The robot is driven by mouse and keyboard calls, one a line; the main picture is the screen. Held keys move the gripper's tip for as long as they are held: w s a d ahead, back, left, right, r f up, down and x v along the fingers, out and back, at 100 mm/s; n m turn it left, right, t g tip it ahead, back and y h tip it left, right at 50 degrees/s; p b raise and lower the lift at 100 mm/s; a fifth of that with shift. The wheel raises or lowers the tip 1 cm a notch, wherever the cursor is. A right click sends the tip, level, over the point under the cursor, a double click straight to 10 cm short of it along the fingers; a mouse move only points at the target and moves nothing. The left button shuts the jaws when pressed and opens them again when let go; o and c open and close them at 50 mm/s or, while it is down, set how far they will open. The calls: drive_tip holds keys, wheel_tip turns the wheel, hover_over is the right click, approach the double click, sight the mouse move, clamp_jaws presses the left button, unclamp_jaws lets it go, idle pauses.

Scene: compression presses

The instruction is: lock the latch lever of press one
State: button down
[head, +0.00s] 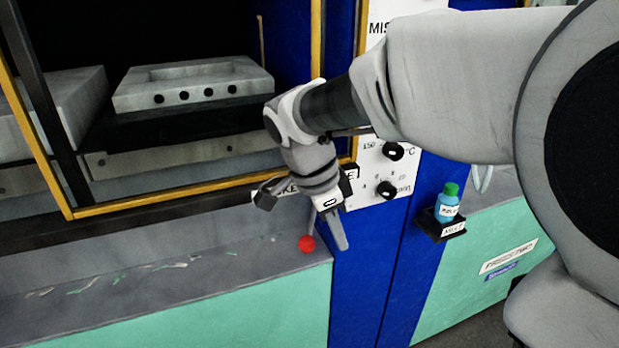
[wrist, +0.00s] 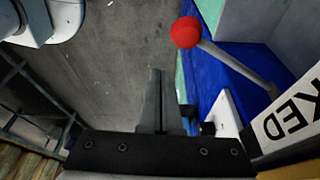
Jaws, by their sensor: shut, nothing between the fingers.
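The latch lever is a thin grey rod with a red ball knob (head: 306,243). In the head view the knob hangs low, just above the corner of the grey ledge, with the rod's upper part hidden behind my gripper. In the wrist view the red knob (wrist: 186,32) is at the top and its rod slants down to the right, toward a white label (wrist: 290,120) ending in "KED". My gripper (head: 341,243) is shut and empty, pointing down just right of the knob. In the wrist view its fingers (wrist: 154,75) are together, apart from the lever.
An open press chamber with a yellow frame (head: 200,190) holds a grey mould block (head: 195,85). The grey ledge (head: 150,285) below carries scraps. To the right are a dial panel (head: 388,165), a green-capped bottle (head: 447,205) on a small shelf, and a sign (head: 508,257) reading "PRESS TWO".

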drive_tip(key=p+v, duration=0.1)
drive_tip(key=v, duration=0.7)
drive_tip(key=shift+w+p, duration=0.3)
drive_tip(key=shift+w, duration=0.25)
drive_tip(key=shift+s, duration=0.15)
